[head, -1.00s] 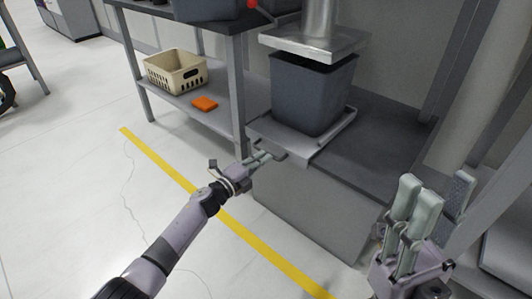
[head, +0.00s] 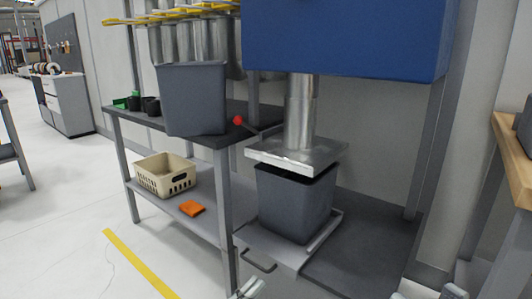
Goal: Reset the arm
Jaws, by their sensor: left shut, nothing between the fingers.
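My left gripper (head: 249,288) shows only by its fingertips at the bottom edge of the head view. It is shut and empty, just below the dark handle (head: 259,262) of the pull-out tray, and looks apart from it. The rest of my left arm is out of the picture. Small pale tips of my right gripper (head: 453,291) show at the bottom right edge. Too little of it shows to tell whether it is open or shut.
A dark grey bin (head: 294,203) stands on the tray under a metal plate (head: 297,156). Left is a bench with another grey bin (head: 194,98), a beige basket (head: 165,176) and an orange item (head: 191,208). A red-knobbed lever (head: 238,120) sticks out. Floor is clear at left.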

